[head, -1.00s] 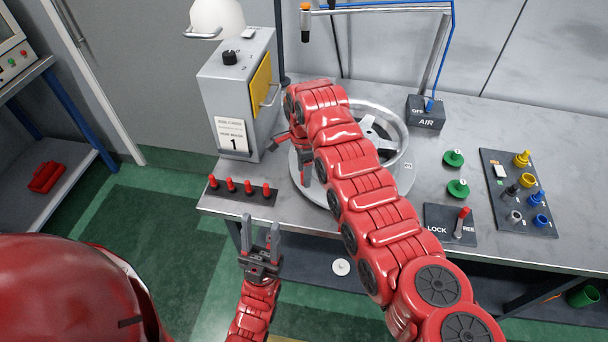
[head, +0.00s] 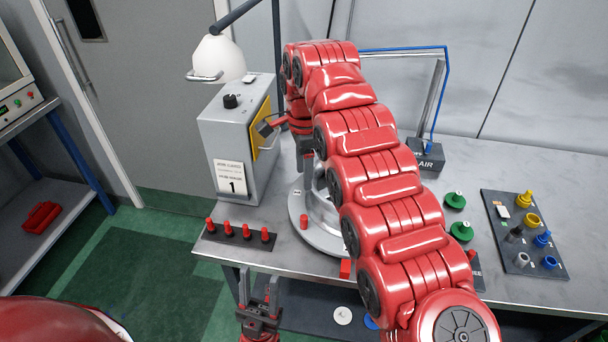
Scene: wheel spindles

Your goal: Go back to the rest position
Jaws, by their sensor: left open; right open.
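My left gripper (head: 258,288) is low in the head view, in front of the bench's near edge, fingers pointing up. It is open and empty. My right arm comes in from the right and arches across the bench. My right gripper (head: 285,142) is beside the yellow panel of the grey box, above the left side of the wheel. It is open, with nothing seen between its fingers. The silver wheel (head: 318,238) lies on the bench, mostly hidden behind my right arm.
The grey box (head: 222,140) with its yellow panel (head: 262,110) stands close to my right gripper. A rack of red pegs (head: 236,236) lies at the front left. The AIR box (head: 428,156), green knobs (head: 460,231) and a dark tray (head: 522,235) are to the right.

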